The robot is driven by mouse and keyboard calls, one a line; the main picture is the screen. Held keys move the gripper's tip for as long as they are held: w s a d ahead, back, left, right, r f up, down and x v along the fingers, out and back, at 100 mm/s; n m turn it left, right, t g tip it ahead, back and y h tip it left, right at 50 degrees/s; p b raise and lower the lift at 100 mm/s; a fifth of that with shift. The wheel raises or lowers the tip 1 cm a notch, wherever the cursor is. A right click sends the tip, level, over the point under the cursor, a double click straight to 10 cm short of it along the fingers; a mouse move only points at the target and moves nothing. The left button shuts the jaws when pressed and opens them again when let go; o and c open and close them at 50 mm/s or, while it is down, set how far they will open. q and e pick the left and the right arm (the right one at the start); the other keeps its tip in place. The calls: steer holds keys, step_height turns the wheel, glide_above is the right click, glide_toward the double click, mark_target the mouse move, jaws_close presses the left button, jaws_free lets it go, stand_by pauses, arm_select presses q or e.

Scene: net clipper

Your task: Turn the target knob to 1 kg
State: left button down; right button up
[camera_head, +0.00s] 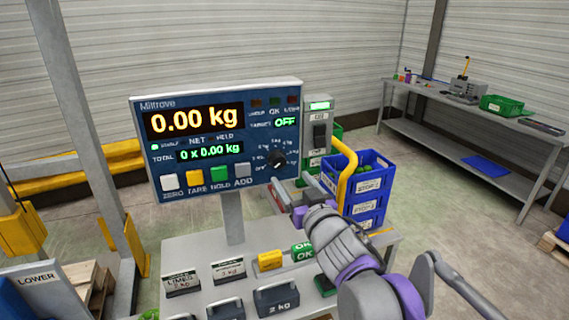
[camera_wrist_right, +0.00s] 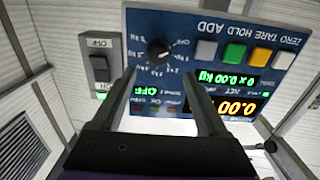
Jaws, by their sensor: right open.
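The target knob (camera_head: 277,158) is a small black round dial at the lower right of the blue scale panel (camera_head: 215,185). The green TARGET display (camera_head: 285,122) reads OFF. My right gripper (camera_head: 288,190) is open, just below and in front of the knob in the head view. In the right wrist view the panel is upside down, and the knob (camera_wrist_right: 158,52) lies between and just beyond the two open fingertips (camera_wrist_right: 160,80), apart from them. Its pale pointer mark is towards the OFF label, though small. My left gripper is not in view.
A grey switch box (camera_head: 318,135) stands right of the panel. Below are weights, including a 2 kg block (camera_head: 277,298), and a green OK block (camera_head: 303,252) on the table.

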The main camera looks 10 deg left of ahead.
mark_target(280, 163)
steer(key=p+x, duration=0.1)
steer(key=x, duration=0.8)
steer(key=shift+d, duration=0.1)
steer(key=shift+s, duration=0.1)
jaws_close()
